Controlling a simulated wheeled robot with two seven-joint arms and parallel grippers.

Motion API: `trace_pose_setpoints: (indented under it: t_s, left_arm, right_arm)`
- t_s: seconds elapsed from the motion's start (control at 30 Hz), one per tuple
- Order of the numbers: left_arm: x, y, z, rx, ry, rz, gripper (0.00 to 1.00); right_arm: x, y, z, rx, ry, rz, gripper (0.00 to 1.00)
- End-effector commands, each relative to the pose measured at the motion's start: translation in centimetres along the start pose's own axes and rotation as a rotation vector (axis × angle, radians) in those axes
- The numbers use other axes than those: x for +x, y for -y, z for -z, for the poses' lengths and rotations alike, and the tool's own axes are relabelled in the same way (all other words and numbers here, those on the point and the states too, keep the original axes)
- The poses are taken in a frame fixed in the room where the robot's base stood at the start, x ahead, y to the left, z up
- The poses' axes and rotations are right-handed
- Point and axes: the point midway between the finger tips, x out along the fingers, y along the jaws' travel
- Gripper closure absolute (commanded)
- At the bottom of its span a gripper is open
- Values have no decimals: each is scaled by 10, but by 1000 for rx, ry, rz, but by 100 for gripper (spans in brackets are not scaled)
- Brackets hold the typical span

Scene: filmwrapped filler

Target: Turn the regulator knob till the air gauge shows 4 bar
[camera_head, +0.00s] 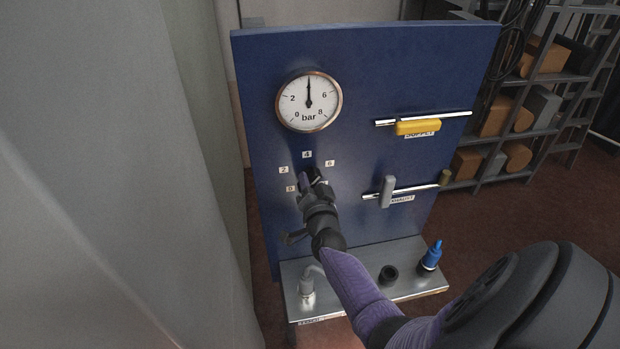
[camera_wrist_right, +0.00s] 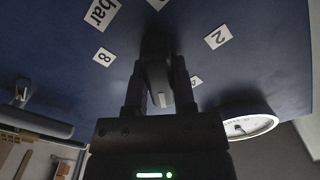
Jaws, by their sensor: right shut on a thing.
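The round air gauge (camera_head: 308,101) is at the upper left of the blue panel (camera_head: 375,70). Its needle points straight up, midway between 2 and 6, where the 4 sits on the scale. The dark regulator knob (camera_wrist_right: 155,62) is below the gauge, ringed by small number labels; the 4 label (camera_head: 307,154) is above it. My right gripper (camera_head: 312,181) is shut on the knob, a finger on each side in the right wrist view (camera_wrist_right: 159,88). It hides much of the knob in the head view, so the knob's pointer is unclear. My left gripper is out of view.
A yellow supply handle (camera_head: 417,127) lies along its pipe; a grey exhaust handle (camera_head: 387,191) stands across its pipe. A metal ledge (camera_head: 412,285) below carries a pipe fitting, a black ring (camera_head: 388,274) and a blue-topped fitting (camera_head: 432,256). Shelves (camera_head: 520,130) stand right.

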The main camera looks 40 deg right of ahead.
Motion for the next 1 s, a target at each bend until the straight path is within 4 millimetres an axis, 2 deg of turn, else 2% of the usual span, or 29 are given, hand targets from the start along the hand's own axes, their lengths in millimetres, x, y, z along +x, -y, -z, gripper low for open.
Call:
trace_pose_setpoints:
  t_s: [0.6, 0.63, 0.77, 0.8, 1.0]
  left_arm:
    - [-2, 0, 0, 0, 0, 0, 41]
    - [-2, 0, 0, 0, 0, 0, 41]
    - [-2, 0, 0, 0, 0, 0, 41]
    - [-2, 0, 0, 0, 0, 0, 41]
    - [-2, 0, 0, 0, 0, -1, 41]
  right_arm:
    - [0, -1, -1, -40, 3, -1, 100]
    - [0, -1, -1, -40, 3, -1, 64]
    - [0, 0, -1, -40, 2, -1, 36]
    - [0, 0, -1, -40, 2, -1, 32]
    - [0, 0, 0, -39, 1, -1, 32]
